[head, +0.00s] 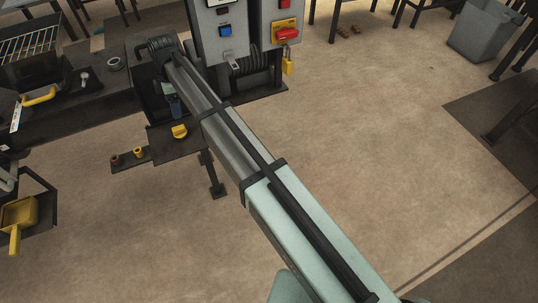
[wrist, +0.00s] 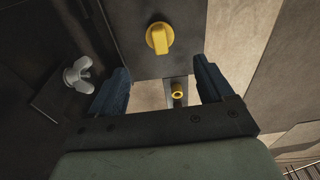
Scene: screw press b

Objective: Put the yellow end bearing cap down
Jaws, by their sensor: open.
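A yellow cap with a raised grip bar (wrist: 160,38), which looks like the end bearing cap, rests against a dark plate just beyond my fingertips in the wrist view. It also shows in the head view (head: 179,131) on the dark plate, just below my gripper (head: 174,107). In the wrist view my gripper (wrist: 158,72) is open, its two dark blue fingers well apart. Nothing is held between them. The cap is apart from both fingers.
A small hollow yellow piece (wrist: 177,95) shows in the gap between my fingers. A narrow dark shelf (head: 127,158) carries small yellow and brown pieces. A grey wing nut (wrist: 78,75) is near my left finger. A control box (head: 220,30) stands behind.

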